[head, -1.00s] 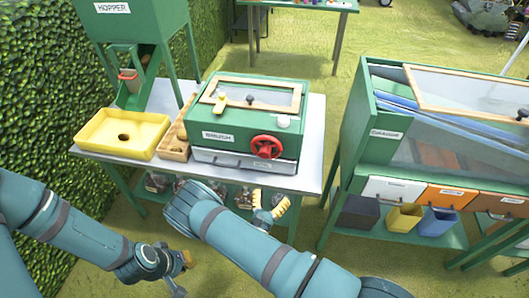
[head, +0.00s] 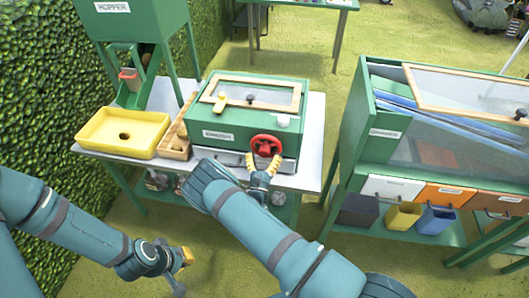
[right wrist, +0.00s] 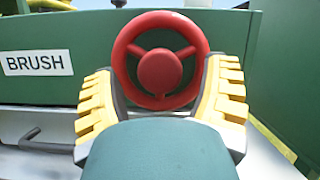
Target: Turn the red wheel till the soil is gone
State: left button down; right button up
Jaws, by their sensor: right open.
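The red wheel (head: 266,146) is on the front of a green box (head: 225,123) with a framed clear lid, standing on a table. It also shows in the right wrist view (right wrist: 160,62). My right gripper (head: 265,160) is in front of the wheel. Its yellow-padded fingers are open, one on each side of the wheel's lower part in the right wrist view (right wrist: 162,100); I cannot tell whether they touch it. My left gripper (head: 184,270) hangs low at the left, away from the table; whether it is open is unclear. No soil can be made out.
A yellow tray (head: 122,133) and a wooden crate (head: 178,140) stand left of the green box. A hopper (head: 128,25) rises behind them. A green cabinet (head: 375,120) with drawers stands to the right, with a grassy gap between.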

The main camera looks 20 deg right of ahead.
jog(key=shift+w+d+r, duration=0.25)
jog(key=shift+w+d, duration=0.1)
jog(key=shift+w, duration=0.25)
jog(key=c, duration=1.2)
